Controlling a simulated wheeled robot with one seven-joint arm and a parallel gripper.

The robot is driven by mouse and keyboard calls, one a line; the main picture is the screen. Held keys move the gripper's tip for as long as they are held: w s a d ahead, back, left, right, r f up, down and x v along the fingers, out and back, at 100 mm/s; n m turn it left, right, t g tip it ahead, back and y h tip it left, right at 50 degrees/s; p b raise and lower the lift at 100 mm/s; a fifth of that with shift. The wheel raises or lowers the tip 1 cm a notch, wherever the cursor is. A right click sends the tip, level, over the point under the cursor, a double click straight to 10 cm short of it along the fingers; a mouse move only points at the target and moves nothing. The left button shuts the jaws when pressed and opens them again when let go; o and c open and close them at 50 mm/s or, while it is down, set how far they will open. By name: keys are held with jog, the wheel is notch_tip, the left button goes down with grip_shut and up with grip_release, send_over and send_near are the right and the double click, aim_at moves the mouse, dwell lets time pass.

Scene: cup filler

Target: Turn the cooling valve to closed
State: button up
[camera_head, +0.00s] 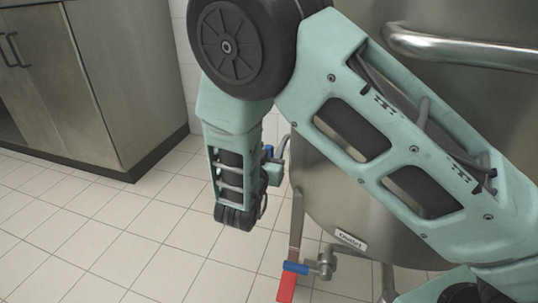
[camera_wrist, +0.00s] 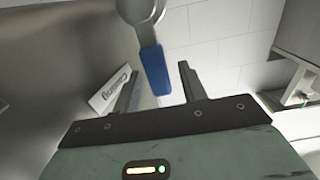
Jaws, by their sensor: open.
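The cooling valve has a blue lever handle (camera_wrist: 155,70) on a grey metal body (camera_wrist: 140,10) in the wrist view. A white label (camera_wrist: 110,90) that seems to read "Cooling" is on the steel wall to its left. My gripper (camera_wrist: 160,68) is open, with one finger on each side of the blue handle's end in the picture. I cannot tell whether the fingers touch it. In the head view a small part of the blue handle (camera_head: 268,151) shows beside my wrist; my arm hides much of the valve.
A large steel tank (camera_head: 330,185) stands right beside my arm. Below is another valve with a blue and red handle (camera_head: 287,287), near an "Outlet" label (camera_head: 350,239). A tank leg (camera_head: 296,220) is close by. A cabinet (camera_head: 105,80) stands left; tiled floor between is clear.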

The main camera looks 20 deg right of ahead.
jog(key=shift+w, duration=0.1)
grip_shut()
jog(key=shift+r+p, duration=0.1)
jog(key=shift+p, duration=0.2)
